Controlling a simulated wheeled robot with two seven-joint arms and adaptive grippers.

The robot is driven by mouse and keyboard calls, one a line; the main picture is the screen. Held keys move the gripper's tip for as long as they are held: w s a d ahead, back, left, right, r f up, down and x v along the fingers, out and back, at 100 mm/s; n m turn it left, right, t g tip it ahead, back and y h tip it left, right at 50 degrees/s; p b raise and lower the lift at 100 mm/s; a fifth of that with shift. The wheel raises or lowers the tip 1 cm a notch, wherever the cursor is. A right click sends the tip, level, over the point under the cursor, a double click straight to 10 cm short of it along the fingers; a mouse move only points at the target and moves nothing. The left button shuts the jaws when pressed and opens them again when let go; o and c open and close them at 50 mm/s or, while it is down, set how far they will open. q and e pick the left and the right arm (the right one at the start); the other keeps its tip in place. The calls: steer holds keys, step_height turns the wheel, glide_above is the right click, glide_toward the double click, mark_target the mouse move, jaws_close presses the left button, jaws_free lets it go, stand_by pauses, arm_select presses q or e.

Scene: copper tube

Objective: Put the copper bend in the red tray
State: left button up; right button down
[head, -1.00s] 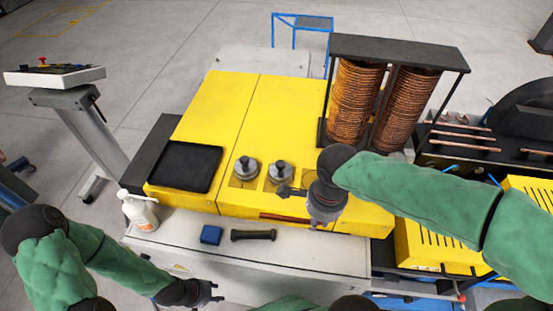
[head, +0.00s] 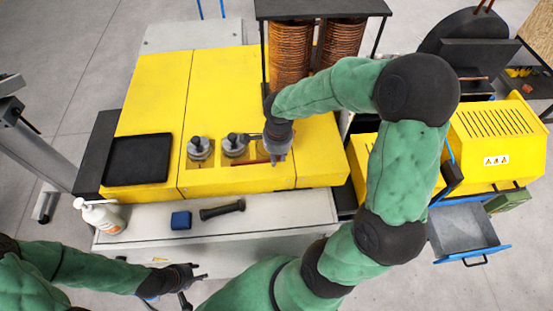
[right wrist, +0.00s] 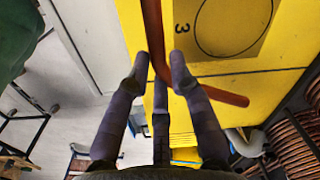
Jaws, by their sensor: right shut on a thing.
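The copper bend (right wrist: 158,35) is a reddish-brown bent tube in the right wrist view, with one leg going up and one to the right. My right gripper (right wrist: 157,70) is shut on it near the corner. In the head view my right gripper (head: 276,158) is over the front of the yellow machine, and a thin reddish length of the bend (head: 250,162) shows to its left. My left gripper (head: 196,288) is apart from everything beyond the bench's front edge, its fingers spread and empty. I cannot make out a red tray in these views.
A black tray (head: 138,160) lies on the yellow machine's left. Two grey round fixtures (head: 200,148) stand near my right gripper, with copper coils (head: 290,55) behind. A blue-edged grey drawer (head: 460,232) is at right.

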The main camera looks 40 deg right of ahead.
mark_target(277, 166)
steer(key=shift+w+d+f, duration=0.1)
steer(key=shift+f, duration=0.2)
step_height(277, 166, down, 3)
steer(key=shift+w+d+f, duration=0.1)
steer(key=shift+w+f, duration=0.05)
steer(key=shift+f, duration=0.1)
steer(key=c, duration=1.1)
jaws_free()
